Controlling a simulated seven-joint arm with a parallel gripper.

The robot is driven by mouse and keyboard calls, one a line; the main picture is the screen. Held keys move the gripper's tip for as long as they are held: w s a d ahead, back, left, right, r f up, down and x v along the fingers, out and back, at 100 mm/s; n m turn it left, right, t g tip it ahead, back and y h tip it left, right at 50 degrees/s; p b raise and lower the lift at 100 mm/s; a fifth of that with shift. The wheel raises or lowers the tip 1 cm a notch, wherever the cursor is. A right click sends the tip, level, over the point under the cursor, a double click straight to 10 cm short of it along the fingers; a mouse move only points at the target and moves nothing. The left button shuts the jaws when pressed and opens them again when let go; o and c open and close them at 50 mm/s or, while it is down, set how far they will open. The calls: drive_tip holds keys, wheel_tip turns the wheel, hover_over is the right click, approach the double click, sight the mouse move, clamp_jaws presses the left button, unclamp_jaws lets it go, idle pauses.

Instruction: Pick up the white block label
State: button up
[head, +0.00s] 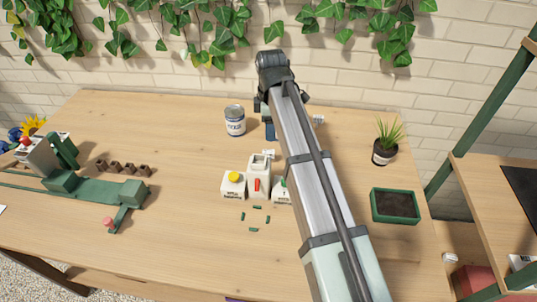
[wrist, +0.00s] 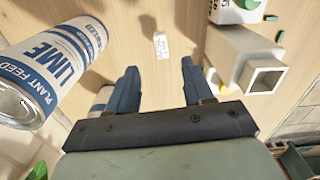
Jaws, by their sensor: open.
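The white block label (wrist: 161,44) is a small pale block with faint printing, lying on the wooden table in the wrist view. It sits just beyond the fingertips of my gripper (wrist: 160,78), roughly in line with the gap between them. My gripper is open, with two blue fingers apart and nothing between them. In the head view only part of a blue finger (head: 270,131) shows beside my arm, close to the table. I cannot make out the block for certain in the head view; my arm covers part of that area.
A lime can (wrist: 58,68) stands close left of my gripper; it also shows in the head view (head: 235,121). A white square-mouthed container (wrist: 238,57) is at right. White boxes (head: 233,185), green pieces (head: 253,229), a potted plant (head: 385,150) and a green planter (head: 395,205) stand around.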

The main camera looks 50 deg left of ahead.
sight(268, 151)
wheel_tip(268, 151, down, 8)
drive_tip(key=shift+r, duration=0.25)
drive_tip(key=shift+s+a+f, duration=0.1)
drive_tip(key=shift+s+f, duration=0.05)
drive_tip(key=shift+f, duration=1.2)
drive_tip(key=shift+s+f, duration=0.15)
drive_tip(key=shift+f, duration=1.15)
clamp_jaws()
drive_tip(key=shift+r, duration=0.1)
